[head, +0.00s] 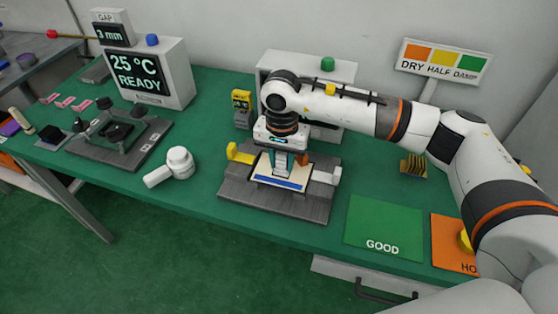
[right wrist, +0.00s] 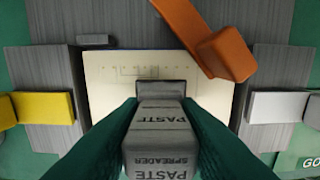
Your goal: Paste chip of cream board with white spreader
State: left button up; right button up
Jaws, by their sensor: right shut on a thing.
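My right gripper (head: 283,168) points down over the cream board (head: 265,167) in the grey fixture (head: 238,193). In the right wrist view its green fingers (right wrist: 158,130) are shut on a grey-looking block lettered PASTE SPREADER (right wrist: 160,150). The spreader's wide end is over the board (right wrist: 110,80), which has thin printed lines; I cannot tell whether it touches. A blue strip (head: 277,183) lies along the board's front. An orange lever (right wrist: 222,52) reaches over the board's edge. A yellow block (right wrist: 45,107) and a white block (right wrist: 272,107) flank it. My left gripper is out of view.
A white elbow-shaped object (head: 170,167) and a dark lever fixture (head: 118,135) stand to the left. Behind are a display reading 25 °C READY (head: 140,75) and a DRY/HALF/DAMP sign (head: 440,62). A green GOOD mat (head: 383,228) lies clear to the right.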

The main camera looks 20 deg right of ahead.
jog(key=shift+r, duration=0.2)
jog(key=shift+r+p, duration=2.2)
jog(key=shift+r, duration=2.2)
jog(key=shift+s+d+f, duration=0.15)
jog(key=shift+s, duration=0.1)
jog(key=s+d+f+n, duration=0.1)
jog(key=s+d+n, duration=0.1)
jog(key=s, duration=0.4)
jog(key=s+d+f+n, duration=0.2)
jog(key=s+n, duration=0.2)
jog(key=s, duration=0.3)
jog(key=shift+s+n, duration=0.2)
jog(key=shift+n, duration=0.2)
